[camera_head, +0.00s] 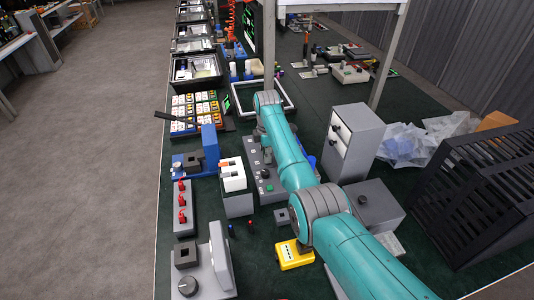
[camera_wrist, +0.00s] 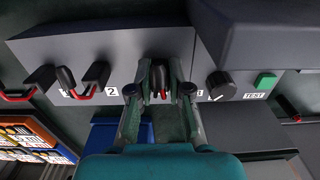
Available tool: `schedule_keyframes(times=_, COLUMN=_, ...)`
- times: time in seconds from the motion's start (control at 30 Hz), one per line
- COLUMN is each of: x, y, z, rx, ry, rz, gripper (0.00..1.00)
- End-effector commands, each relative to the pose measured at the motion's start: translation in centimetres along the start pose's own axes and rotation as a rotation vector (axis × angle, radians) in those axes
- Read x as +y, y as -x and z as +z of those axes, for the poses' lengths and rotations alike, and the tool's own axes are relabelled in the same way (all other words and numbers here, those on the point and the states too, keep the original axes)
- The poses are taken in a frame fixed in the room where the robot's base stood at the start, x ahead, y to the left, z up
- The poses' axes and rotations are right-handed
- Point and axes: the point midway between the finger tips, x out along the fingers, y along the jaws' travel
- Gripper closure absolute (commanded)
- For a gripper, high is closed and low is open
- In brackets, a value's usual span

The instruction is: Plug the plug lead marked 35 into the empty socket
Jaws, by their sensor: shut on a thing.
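My gripper (camera_wrist: 161,90) shows in the wrist view with its two fingers closed around a dark plug (camera_wrist: 160,70) with a red part. The plug is at the front face of a grey socket panel (camera_wrist: 135,48). I cannot tell whether it sits in a socket or just before one, and no mark 35 is readable. Left of it, dark plugs with red leads (camera_wrist: 95,78) stand at the panel near a label reading 2. The empty socket cannot be made out. In the head view my arm hides the gripper; the grey panel box (camera_head: 262,165) shows beside the arm.
A black knob (camera_wrist: 219,86) and a green TEST button (camera_wrist: 265,81) are right of the gripper. In the head view, a grey box with red plugs (camera_head: 182,205), a yellow box (camera_head: 293,254) and a grey switch cabinet (camera_head: 352,140) crowd the bench around my arm.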

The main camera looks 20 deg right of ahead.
Motion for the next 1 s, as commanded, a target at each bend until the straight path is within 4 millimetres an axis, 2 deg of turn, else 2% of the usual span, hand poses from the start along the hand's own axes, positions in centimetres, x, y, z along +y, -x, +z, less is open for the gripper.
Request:
schedule_keyframes(times=0.13, x=0.0, y=-0.1, z=0.0, rx=0.000, ry=0.000, rz=0.000, gripper=1.00)
schedule_keyframes(times=0.17, x=0.0, y=-0.1, z=0.0, rx=0.000, ry=0.000, rz=0.001, gripper=0.75)
schedule_keyframes(times=0.23, x=0.0, y=-0.1, z=0.0, rx=0.000, ry=0.000, rz=0.000, gripper=0.57)
schedule_keyframes(times=0.27, x=0.0, y=-0.1, z=0.0, rx=0.000, ry=0.000, rz=0.000, gripper=0.53)
schedule_keyframes(times=0.53, x=0.0, y=-0.1, z=0.0, rx=0.000, ry=0.000, rz=0.000, gripper=0.53)
schedule_keyframes(times=0.67, x=0.1, y=0.5, z=0.0, rx=0.000, ry=0.000, rz=0.001, gripper=0.53)
schedule_keyframes(times=0.77, x=0.1, y=1.8, z=0.0, rx=0.000, ry=0.000, rz=0.003, gripper=0.53)
schedule_keyframes(times=1.0, x=0.1, y=6.5, z=0.0, rx=0.000, ry=0.000, rz=0.003, gripper=0.53)
